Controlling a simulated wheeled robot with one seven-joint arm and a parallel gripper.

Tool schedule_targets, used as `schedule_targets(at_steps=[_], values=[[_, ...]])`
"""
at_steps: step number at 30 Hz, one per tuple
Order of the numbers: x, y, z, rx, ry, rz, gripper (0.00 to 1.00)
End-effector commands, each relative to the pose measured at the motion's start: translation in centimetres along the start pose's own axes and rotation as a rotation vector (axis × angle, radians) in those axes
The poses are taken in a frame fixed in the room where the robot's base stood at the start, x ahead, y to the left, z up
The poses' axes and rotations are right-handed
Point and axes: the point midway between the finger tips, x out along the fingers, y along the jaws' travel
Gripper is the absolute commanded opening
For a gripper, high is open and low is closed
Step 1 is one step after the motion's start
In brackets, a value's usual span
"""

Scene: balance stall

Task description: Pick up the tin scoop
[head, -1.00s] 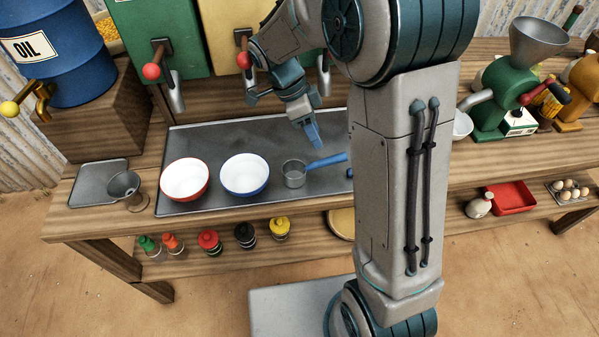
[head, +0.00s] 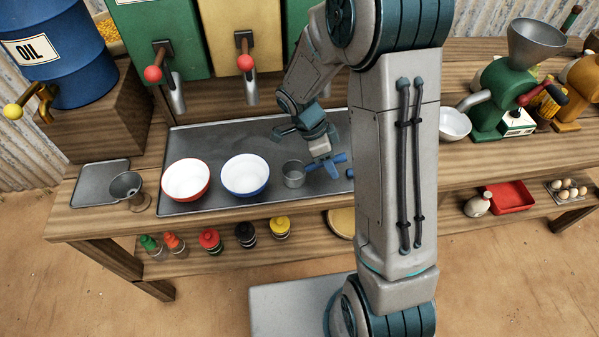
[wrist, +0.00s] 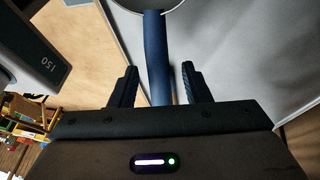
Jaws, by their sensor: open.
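The tin scoop (head: 293,174) is a small grey metal cup with a blue handle, on the dark metal tray (head: 220,138) right of the blue-rimmed bowl. My gripper (head: 330,168) is down at the handle. In the wrist view, the blue handle (wrist: 156,50) runs between the two dark fingers of my gripper (wrist: 158,85), with a gap on each side. The jaws are open. Only the edge of the scoop's cup shows at the top of the wrist view. My arm hides the right end of the tray in the head view.
A red-rimmed bowl (head: 186,180) and a blue-rimmed bowl (head: 245,175) stand on the tray left of the scoop. Dispensers with levers (head: 245,62) rise behind it. A white bowl (head: 454,124) and a green grinder (head: 497,98) stand to the right, past my arm.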

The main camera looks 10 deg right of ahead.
Motion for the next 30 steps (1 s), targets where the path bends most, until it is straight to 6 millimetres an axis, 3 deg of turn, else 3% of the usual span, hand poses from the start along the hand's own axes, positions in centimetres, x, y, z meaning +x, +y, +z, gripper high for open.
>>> schedule_targets(at_steps=[2,6,7,20,28,30], values=[[0.0,0.0,0.0,0.000,0.000,0.000,0.40],[-0.1,0.0,0.0,0.000,0.000,-0.001,0.01],[-0.1,0.0,0.0,0.000,0.000,-0.001,0.00],[-0.5,0.0,-0.2,0.001,0.000,-0.003,0.00],[-3.9,0.7,-1.6,0.003,-0.001,-0.008,0.00],[-4.4,2.2,-1.4,-0.001,0.000,-0.005,0.00]])
